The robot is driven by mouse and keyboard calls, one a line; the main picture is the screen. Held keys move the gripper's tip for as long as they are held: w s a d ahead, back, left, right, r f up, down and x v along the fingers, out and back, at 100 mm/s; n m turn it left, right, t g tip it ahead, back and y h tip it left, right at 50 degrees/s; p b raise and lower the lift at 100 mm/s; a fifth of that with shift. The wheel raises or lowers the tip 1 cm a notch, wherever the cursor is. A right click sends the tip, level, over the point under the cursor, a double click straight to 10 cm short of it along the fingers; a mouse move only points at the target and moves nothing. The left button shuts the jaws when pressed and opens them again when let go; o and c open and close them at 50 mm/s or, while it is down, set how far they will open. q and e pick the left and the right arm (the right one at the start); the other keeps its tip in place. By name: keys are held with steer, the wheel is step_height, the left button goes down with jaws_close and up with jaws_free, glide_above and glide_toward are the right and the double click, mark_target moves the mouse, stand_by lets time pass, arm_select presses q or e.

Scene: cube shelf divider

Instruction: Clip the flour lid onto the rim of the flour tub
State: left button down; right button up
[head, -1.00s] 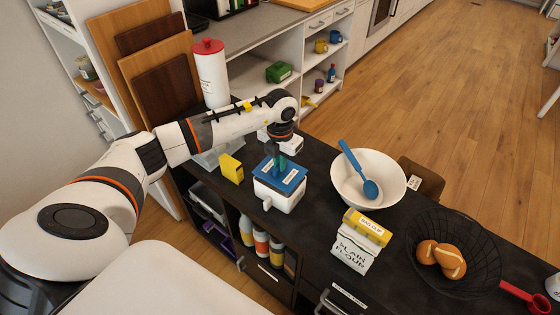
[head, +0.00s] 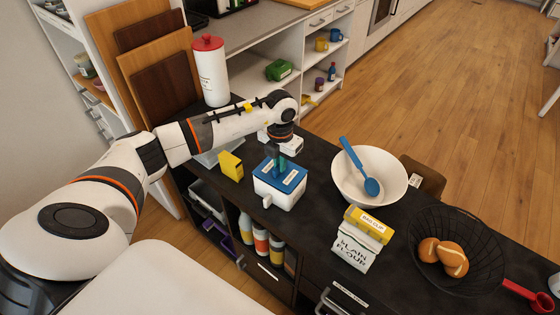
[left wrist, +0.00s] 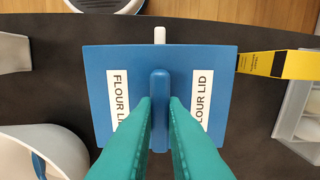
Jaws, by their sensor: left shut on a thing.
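The blue flour lid (head: 289,172) lies on top of the white flour tub (head: 276,194), roughly in line with its rim. Whether it is clipped all round I cannot tell. In the left wrist view the lid (left wrist: 102,62) shows two "FLOUR LID" labels and a raised middle handle (left wrist: 159,90), and it hides most of the tub below. A white stub (left wrist: 159,35) of the tub sticks out past the lid's edge. My left gripper (head: 279,163) is shut on the lid's handle from above, with teal fingers (left wrist: 160,115) on both sides. My right gripper is not in view.
A yellow box (head: 231,166) stands just left of the tub. A white bowl (head: 368,176) with a blue spoon stands to the right. A plain flour bag (head: 353,251), a yellow bag clip (head: 369,222) and a wire basket (head: 456,251) with bread rolls stand front right.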

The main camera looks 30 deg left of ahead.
arm_select(q)
steer(key=shift+f+b, duration=0.3)
steer(key=shift+f, duration=0.1)
steer(key=c, duration=1.4)
jaws_free()
steer(key=shift+r, duration=0.1)
step_height(320, 180, up, 5)
steer(key=p, duration=0.3)
steer(key=shift+p, duration=0.3)
